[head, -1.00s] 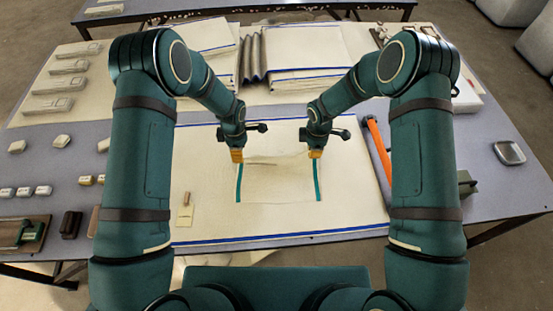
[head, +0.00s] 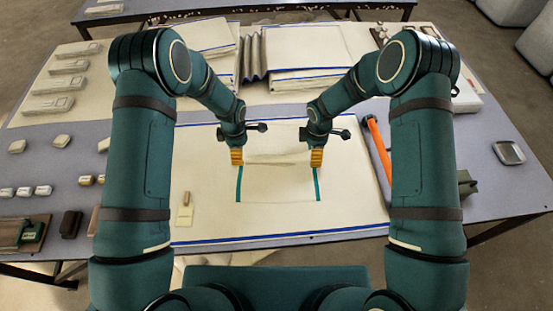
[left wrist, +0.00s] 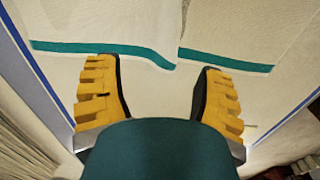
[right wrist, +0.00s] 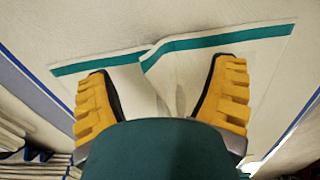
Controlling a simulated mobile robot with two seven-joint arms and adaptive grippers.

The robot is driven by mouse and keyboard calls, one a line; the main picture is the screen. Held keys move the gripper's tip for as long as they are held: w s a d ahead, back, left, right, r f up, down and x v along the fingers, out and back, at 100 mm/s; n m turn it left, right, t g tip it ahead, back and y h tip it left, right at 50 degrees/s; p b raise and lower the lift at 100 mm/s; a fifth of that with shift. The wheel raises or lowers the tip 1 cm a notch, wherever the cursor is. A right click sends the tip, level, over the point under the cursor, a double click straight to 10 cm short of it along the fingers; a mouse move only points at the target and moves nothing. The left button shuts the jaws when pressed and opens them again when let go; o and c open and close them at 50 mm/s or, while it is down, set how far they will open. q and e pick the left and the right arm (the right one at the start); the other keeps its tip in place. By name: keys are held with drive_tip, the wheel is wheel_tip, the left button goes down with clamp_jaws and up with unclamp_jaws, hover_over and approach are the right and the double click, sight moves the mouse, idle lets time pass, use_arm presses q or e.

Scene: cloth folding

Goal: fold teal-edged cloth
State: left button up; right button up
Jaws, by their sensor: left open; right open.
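The cream cloth with teal edges (head: 278,182) lies on a larger cream sheet, with a teal strip down its left and right sides. A crease runs across it near its far end. In both wrist views the teal strip is stepped, as if one layer lies over another; the left wrist view shows the strip (left wrist: 105,50) and so does the right wrist view (right wrist: 215,40). My left gripper (head: 237,164) is at the cloth's far left, open with fingers spread. My right gripper (head: 316,164) is at the far right, also open. Neither has cloth visibly pinched.
The cream sheet (head: 215,220) with blue edge lines leaves room around the cloth. A small tan tag (head: 185,212) lies to its left. An orange tube (head: 377,148) lies at the right. Stacks of folded cloth (head: 305,55) stand behind.

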drive_tip(key=shift+o, duration=0.4)
drive_tip(key=shift+r, duration=0.1)
use_arm(q)
drive_tip(key=shift+r+p, duration=1.6)
use_arm(e)
wheel_tip(320, 180, up, 5)
drive_tip(key=shift+r, duration=0.15)
